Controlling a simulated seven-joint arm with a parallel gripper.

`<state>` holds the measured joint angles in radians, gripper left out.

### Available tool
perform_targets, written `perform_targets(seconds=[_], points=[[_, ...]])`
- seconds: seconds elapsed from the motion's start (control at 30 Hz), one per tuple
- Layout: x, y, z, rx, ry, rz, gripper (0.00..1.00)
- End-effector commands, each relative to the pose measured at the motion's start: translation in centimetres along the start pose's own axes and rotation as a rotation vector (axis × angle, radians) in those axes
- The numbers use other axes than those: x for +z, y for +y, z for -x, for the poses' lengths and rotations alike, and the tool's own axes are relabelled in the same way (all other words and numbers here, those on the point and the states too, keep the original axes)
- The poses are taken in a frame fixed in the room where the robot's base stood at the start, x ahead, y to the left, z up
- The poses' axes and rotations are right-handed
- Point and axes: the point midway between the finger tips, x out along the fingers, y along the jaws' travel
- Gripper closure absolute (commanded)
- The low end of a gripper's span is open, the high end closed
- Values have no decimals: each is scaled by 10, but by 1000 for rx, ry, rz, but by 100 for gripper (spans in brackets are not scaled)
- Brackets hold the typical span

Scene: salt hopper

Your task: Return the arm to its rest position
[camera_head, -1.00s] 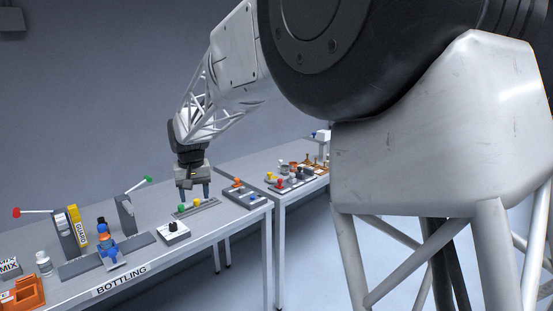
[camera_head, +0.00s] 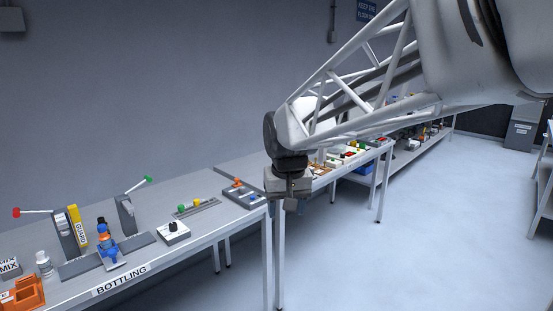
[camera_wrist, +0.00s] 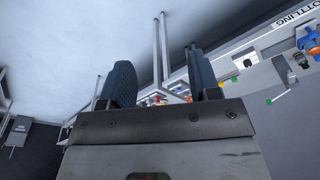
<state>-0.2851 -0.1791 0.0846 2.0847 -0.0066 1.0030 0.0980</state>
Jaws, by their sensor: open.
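My gripper (camera_head: 290,203) hangs at the end of my white lattice arm, in front of the right end of the bottling table (camera_head: 215,238) and apart from it. In the wrist view, its two dark padded fingers (camera_wrist: 162,88) stand apart with nothing held between them. In the head view, the fingers are small and partly hidden by the gripper body.
The bottling table holds a blue bottle-like figure (camera_head: 106,243), a yellow guard (camera_head: 77,225), levers with red (camera_head: 16,212) and green (camera_head: 148,179) knobs, a black-knob box (camera_head: 173,232) and an orange bin (camera_head: 22,294). More tables stand behind. Open floor (camera_head: 420,230) lies right.

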Motion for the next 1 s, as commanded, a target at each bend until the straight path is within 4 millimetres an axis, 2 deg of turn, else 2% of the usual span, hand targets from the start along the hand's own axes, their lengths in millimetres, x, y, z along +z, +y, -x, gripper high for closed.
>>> perform_targets(seconds=[0.1,0.4,0.7,1.0], points=[[30,20,4,4,10,-23,43],[104,61,6,16,32,-77,43],[179,89,-2,30,54,-129,43],[251,107,-18,45,73,-179,43]])
